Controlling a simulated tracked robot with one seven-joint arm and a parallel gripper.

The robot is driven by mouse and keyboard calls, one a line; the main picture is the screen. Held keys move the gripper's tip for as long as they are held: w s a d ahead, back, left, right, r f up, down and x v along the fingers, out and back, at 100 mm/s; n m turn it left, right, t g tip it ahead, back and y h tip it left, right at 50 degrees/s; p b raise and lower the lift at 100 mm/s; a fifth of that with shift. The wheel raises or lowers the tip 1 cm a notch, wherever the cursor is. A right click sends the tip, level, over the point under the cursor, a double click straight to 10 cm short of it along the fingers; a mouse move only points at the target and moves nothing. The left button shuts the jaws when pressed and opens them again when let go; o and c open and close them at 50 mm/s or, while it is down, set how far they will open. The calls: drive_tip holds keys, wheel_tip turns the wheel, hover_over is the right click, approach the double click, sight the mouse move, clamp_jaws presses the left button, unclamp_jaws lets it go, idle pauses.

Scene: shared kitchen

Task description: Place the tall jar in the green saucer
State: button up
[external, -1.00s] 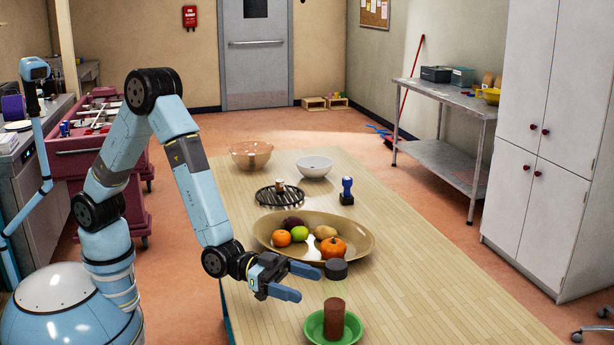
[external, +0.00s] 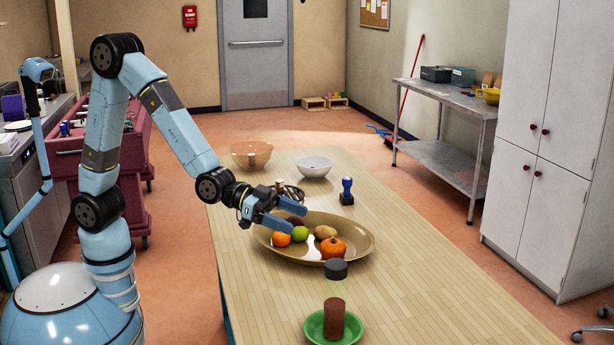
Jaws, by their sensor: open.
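My gripper (external: 296,217) is open and empty. In the picture it overlaps the left rim of the fruit platter, up and to the left of the jar and well apart from it. The gripper hides part of the platter and of the dark rack behind it.
A blue-handled stamp (external: 347,191), a white bowl (external: 314,167) and a pinkish bowl (external: 251,154) stand farther back. The table's right side is clear.

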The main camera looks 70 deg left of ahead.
drive_tip(key=s+a+r+n+g+y, duration=0.1)
drive_tip(key=s+a+r+n+y, duration=0.2)
drive_tip(key=a, duration=1)
drive_tip(key=s+a+r+n+g+y, duration=0.1)
drive_tip(key=s+a+r+y, duration=0.35)
drive_tip(key=a, duration=0.95)
drive_tip(key=s+a+n+g, duration=0.1)
drive_tip(key=s+a+g, duration=0.1)
drive_tip(key=s+a, duration=0.5)
drive_tip(key=s+a+n+g+y, duration=0.1)
drive_tip(key=s+a, duration=0.6)
drive_tip(key=s, duration=0.7)
drive_tip(key=shift+s+a+n+g, duration=0.2)
drive_tip(key=shift+s+n+g, duration=0.1)
drive_tip(key=shift+n+g, duration=0.45)
drive_tip(key=shift+y, duration=0.25)
